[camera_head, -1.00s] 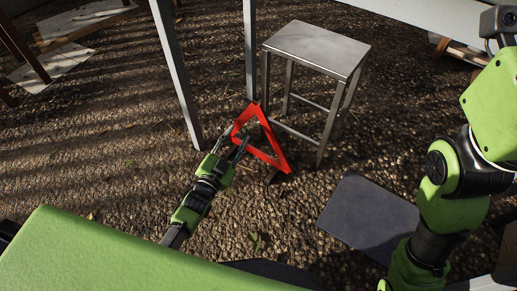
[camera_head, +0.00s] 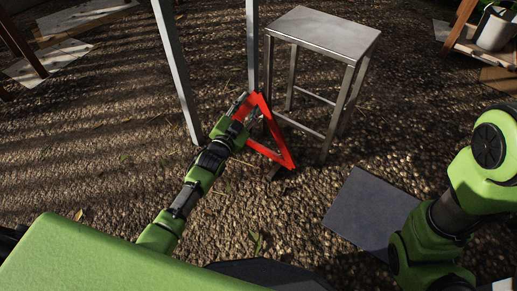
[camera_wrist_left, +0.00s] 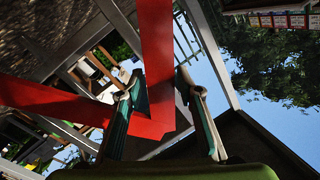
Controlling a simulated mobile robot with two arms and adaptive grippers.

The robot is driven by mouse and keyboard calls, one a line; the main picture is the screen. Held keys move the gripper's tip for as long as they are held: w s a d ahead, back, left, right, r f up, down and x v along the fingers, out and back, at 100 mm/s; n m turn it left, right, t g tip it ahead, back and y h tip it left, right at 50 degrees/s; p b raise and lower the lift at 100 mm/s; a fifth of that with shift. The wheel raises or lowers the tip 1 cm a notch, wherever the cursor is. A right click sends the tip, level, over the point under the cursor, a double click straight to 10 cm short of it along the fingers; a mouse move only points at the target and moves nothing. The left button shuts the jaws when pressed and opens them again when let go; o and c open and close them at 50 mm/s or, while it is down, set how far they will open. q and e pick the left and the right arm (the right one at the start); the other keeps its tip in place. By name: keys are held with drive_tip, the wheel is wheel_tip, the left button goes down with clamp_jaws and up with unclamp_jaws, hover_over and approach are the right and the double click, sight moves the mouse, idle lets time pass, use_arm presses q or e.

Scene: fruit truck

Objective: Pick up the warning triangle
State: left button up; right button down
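The red warning triangle (camera_head: 283,150) stands on the gravel beside the front of a metal stool. My left gripper (camera_head: 246,108) is at the triangle's upper left side in the head view. In the left wrist view a corner of the triangle (camera_wrist_left: 156,70) lies between the two fingers of my left gripper (camera_wrist_left: 160,82). The fingers are apart, one on each side of the red bar, with a small gap showing at the right finger. The left finger is close to the bar; I cannot tell whether it touches. My right gripper is out of view.
The metal stool (camera_head: 326,32) stands just behind and right of the triangle. Grey metal posts (camera_head: 177,70) rise at its left. A dark flat panel (camera_head: 370,212) lies on the ground at the right. Open gravel (camera_head: 90,140) spreads to the left.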

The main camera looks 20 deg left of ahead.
use_arm(q)
drive_tip(key=shift+w, duration=0.1)
drive_tip(key=shift+c, duration=0.5)
clamp_jaws()
drive_tip(key=shift+r, duration=0.25)
